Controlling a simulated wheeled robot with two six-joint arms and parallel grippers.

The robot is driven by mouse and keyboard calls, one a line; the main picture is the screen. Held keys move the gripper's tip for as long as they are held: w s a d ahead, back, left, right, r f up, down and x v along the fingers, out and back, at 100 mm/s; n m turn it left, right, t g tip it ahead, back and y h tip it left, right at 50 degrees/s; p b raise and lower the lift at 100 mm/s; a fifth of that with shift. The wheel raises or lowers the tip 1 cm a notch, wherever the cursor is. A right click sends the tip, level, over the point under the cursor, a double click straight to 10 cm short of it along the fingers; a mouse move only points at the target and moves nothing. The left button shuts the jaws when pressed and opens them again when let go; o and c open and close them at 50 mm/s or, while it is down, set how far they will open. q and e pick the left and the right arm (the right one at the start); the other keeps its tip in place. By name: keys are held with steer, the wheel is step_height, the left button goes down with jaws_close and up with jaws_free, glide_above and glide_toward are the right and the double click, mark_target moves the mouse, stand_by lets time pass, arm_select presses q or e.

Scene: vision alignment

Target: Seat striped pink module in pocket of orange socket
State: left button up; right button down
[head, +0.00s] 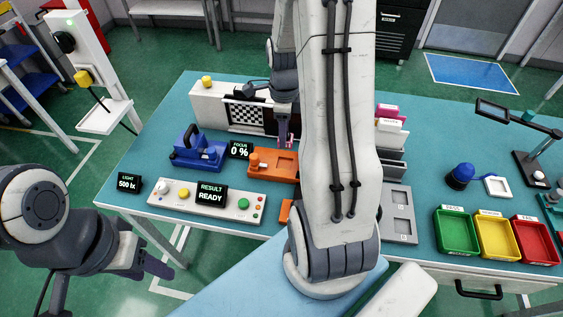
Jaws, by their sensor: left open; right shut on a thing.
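The orange socket (258,175) sits on the teal table near its middle, with a pocket in its top. My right arm reaches over the table from the front. My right gripper (286,141) is shut on the small pink module (290,139) above the back right part of the socket. The module's stripes are too small to make out, and I cannot tell whether it touches the socket. My arm hides what lies right of the socket. My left gripper (158,266) is open and empty, off the table's front left edge.
A blue fixture (200,153) stands left of the socket, a control panel (178,192) in front. A checkerboard (247,114) stands behind. A grey tray (400,205) and green (456,236), yellow (494,241) and red (535,243) bins lie right. Another orange piece (285,211) is partly hidden.

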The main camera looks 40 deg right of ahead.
step_height(320, 180, down, 9)
steer(key=shift+f, duration=0.2)
steer(key=shift+c, duration=1.6)
jaws_free()
steer(key=shift+r, duration=0.15)
step_height(320, 180, up, 12)
steer(key=shift+f, duration=0.1)
steer(key=s+a+r+n, duration=0.1)
steer(key=a+r+n, duration=0.1)
steer(key=a+n, duration=0.7)
steer(key=s+a+r+n, duration=0.1)
steer(key=a+r+n, duration=0.2)
steer(key=a+n, duration=0.5)
steer(key=s+a+r+n+y, duration=0.1)
steer(key=s+a+r+n, duration=0.1)
steer(key=s+a+n, duration=1.1)
steer(key=s+n, duration=0.1)
steer(key=n, duration=0.3)
steer(key=shift+s+a+n, duration=0.3)
steer(key=shift+s+a, duration=0.05)
steer(key=shift+a, duration=0.05)
